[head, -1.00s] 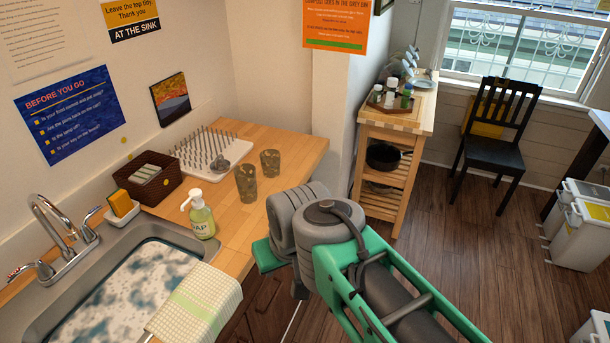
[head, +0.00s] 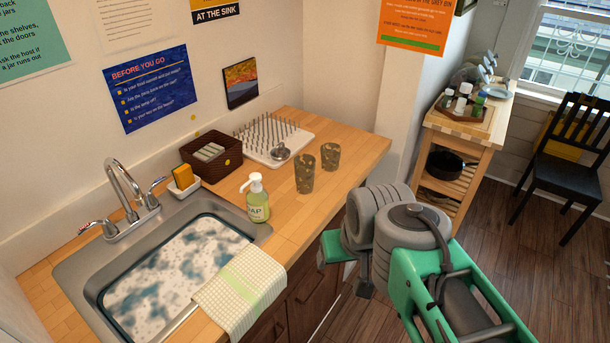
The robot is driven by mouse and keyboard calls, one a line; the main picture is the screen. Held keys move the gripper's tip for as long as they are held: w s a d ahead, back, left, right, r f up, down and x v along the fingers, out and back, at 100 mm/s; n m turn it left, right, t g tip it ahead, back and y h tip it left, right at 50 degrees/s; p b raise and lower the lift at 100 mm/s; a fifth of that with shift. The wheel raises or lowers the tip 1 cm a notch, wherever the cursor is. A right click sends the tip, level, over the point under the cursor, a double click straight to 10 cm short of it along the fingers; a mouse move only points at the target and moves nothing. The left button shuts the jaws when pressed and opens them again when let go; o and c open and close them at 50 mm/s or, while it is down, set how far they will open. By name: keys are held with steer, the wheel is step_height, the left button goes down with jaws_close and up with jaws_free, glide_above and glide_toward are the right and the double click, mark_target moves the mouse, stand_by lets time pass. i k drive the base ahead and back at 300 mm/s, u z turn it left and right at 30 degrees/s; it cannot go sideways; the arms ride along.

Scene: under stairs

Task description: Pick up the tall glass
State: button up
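Two dark, patterned brownish glasses stand upright on the wooden counter. The nearer, taller glass (head: 304,174) is right of the soap bottle. The shorter glass (head: 330,157) stands just behind it and to its right, with a small gap between them. My green and grey arm is at the lower right, beyond the counter's front edge and apart from both glasses.
A soap bottle (head: 257,199) stands left of the tall glass, by the sink (head: 85,270). A spiked drying rack (head: 296,142) with a metal strainer (head: 280,152) lies behind. A brown basket (head: 188,165) is farther left. A wooden cart (head: 440,185) and black chair (head: 566,160) stand at right.

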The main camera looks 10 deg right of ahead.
mark_target(305, 175)
steer(key=u, duration=4.65)
steer(key=k, duration=2.35)
steer(key=z, duration=0.7)
steer(key=i, duration=0.45)
steer(key=u, duration=0.15)
